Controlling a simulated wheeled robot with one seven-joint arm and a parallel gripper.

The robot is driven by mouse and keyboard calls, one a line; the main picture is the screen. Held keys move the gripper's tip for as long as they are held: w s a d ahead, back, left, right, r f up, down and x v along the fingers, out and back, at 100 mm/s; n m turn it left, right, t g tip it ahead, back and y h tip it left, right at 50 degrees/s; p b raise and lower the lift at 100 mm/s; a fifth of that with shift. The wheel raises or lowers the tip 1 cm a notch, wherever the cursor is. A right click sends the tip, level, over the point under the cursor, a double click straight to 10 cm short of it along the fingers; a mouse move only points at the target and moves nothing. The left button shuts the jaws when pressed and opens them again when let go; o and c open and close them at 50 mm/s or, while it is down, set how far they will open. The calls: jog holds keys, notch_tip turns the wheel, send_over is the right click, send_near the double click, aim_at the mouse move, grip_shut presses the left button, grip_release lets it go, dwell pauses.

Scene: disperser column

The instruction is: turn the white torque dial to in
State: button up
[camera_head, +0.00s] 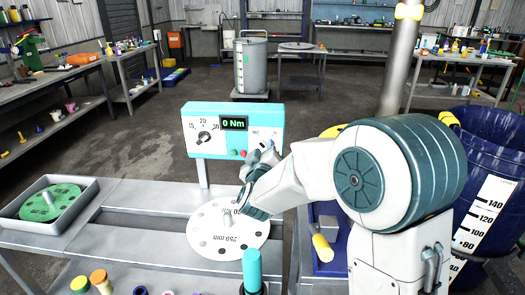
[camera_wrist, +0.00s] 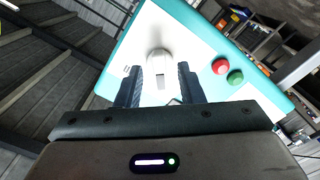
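The teal control box (camera_head: 190,114) with a white face stands on a post at the back of the bench. Its display reads "0 Nm". A black knob (camera_head: 204,137) sits at the left of the face beside the marks 15, 20 and 30. The white dial (camera_wrist: 158,60) shows in the wrist view; its setting is not readable. My gripper (camera_wrist: 159,84) is open in front of the box face, with one dark finger on each side below the dial. Contact with the dial cannot be told. In the head view my gripper (camera_head: 262,157) covers the box's right side.
A red button (camera_wrist: 221,66) and a green button (camera_wrist: 235,77) sit close to the right of the fingers. Below stands a white disc (camera_head: 205,235) with holes. A tray (camera_head: 22,226) with a green disc lies left. A teal-topped cylinder (camera_head: 252,268) stands in front.

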grip_shut()
jog(key=shift+a, duration=0.1)
jog(key=shift+f+b, duration=0.1)
jog(key=shift+b, duration=0.3)
jog(key=m+b, duration=0.3)
jog(key=shift+f, duration=0.15)
jog(key=m+b, duration=0.4)
jog(key=shift+m, duration=0.3)
jog(key=m+b, duration=0.4)
jog(key=m, duration=0.1)
jog(key=shift+b, duration=0.35)
jog(key=shift+m+b, duration=0.95)
jog(key=shift+m, duration=0.65)
jog(key=shift+r, duration=0.2)
